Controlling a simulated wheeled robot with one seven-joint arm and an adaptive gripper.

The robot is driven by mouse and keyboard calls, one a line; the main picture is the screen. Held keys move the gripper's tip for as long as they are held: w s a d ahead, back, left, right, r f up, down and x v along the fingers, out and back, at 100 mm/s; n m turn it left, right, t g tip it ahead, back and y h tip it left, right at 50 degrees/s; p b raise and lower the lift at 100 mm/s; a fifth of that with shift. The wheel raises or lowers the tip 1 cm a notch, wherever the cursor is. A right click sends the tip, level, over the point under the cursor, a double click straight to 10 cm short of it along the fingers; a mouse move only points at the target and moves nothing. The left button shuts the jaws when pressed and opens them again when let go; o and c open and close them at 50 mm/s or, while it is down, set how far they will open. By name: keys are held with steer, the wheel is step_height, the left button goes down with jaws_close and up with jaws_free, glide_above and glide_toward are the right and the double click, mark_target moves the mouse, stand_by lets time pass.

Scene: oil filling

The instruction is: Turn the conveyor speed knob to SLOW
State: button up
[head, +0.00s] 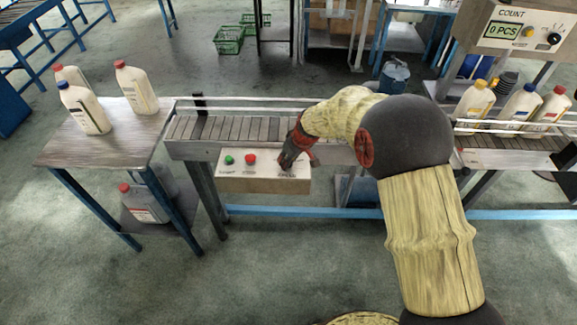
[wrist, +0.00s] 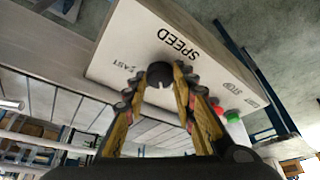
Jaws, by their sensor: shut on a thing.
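The control box (head: 262,184) is a beige panel on the front of the conveyor. My gripper (head: 288,160) is at the right part of its top face and hides the knob in the head view. In the wrist view, the dark round speed knob (wrist: 159,71) sits below the printed word SPEED, with FAST printed to its left. My gripper's fingers (wrist: 160,84) are on both sides of the knob and closed on it. The SLOW marking is not visible, and the knob's pointer direction cannot be told.
A green button (head: 229,160) and a red button (head: 250,160) are left of my gripper on the box. A table (head: 120,140) with several bottles stands at the left. More bottles (head: 475,101) stand on the conveyor's right, below a count display (head: 512,32).

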steer(key=shift+f+n+b, duration=0.1)
steer(key=shift+n+b, duration=0.4)
steer(key=shift+b, duration=0.3)
steer(key=o, duration=1.1)
steer(key=shift+o, duration=0.2)
steer(key=v, duration=1.2)
steer(key=shift+w+d, duration=0.15)
steer(key=shift+w, duration=0.05)
